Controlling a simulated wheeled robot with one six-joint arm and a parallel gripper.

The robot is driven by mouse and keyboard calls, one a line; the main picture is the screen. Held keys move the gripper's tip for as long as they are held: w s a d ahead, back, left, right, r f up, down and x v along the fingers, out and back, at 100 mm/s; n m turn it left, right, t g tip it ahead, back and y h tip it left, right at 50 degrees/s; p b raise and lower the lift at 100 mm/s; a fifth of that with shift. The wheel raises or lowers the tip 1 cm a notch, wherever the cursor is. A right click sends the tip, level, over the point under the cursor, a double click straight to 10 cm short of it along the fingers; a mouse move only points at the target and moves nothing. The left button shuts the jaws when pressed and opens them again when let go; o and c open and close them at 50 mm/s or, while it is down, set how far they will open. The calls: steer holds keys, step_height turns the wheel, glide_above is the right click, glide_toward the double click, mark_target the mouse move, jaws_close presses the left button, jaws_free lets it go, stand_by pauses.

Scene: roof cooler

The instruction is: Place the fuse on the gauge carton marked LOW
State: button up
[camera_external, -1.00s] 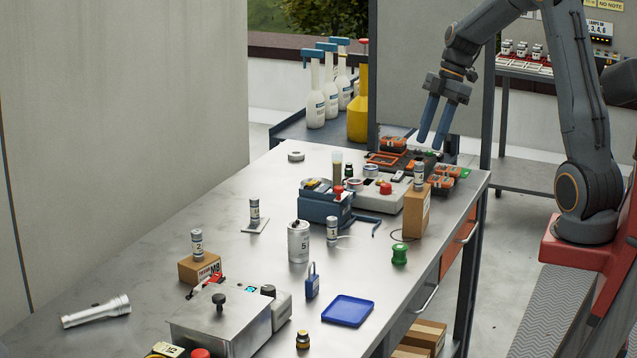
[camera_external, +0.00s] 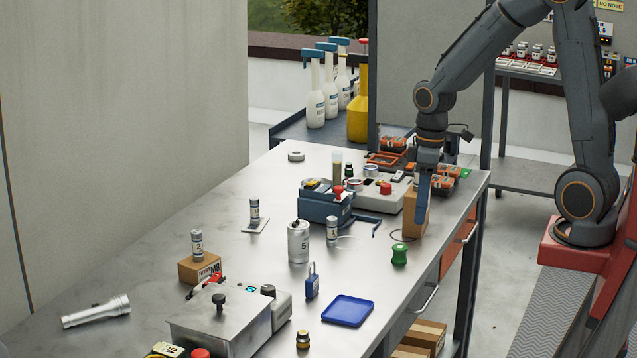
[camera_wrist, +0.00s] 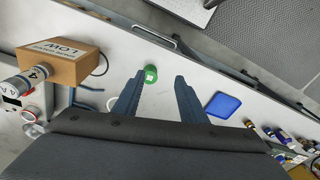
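In the external view my gripper (camera_external: 423,194) hangs pointing down in front of the tall brown carton (camera_external: 413,218) at the right table edge. The wrist view shows its fingers (camera_wrist: 159,78) open and empty. That view also shows the carton (camera_wrist: 65,62), marked LOW, left of the fingers, with a grey-and-white fuse-like cylinder numbered 4 (camera_wrist: 27,80) on its top end. My gripper hides this cylinder in the external view. Similar cylinders stand elsewhere: number 2 (camera_external: 197,243) on a low carton (camera_external: 196,268), one (camera_external: 254,209) on a small plate, and number 1 (camera_external: 332,232) on the table.
A green spool-like object (camera_external: 400,255) stands near the carton; it also shows between the fingers in the wrist view (camera_wrist: 151,74). Devices crowd the table behind the carton.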

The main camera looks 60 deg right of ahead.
steer(key=s+a+f+m, duration=0.3)
steer(key=s+a, duration=0.2)
steer(key=a, duration=0.2)
steer(key=shift+s+a+f+t+h, duration=0.25)
steer(key=shift+f+t+h, duration=0.05)
steer(key=shift+f+h, duration=0.1)
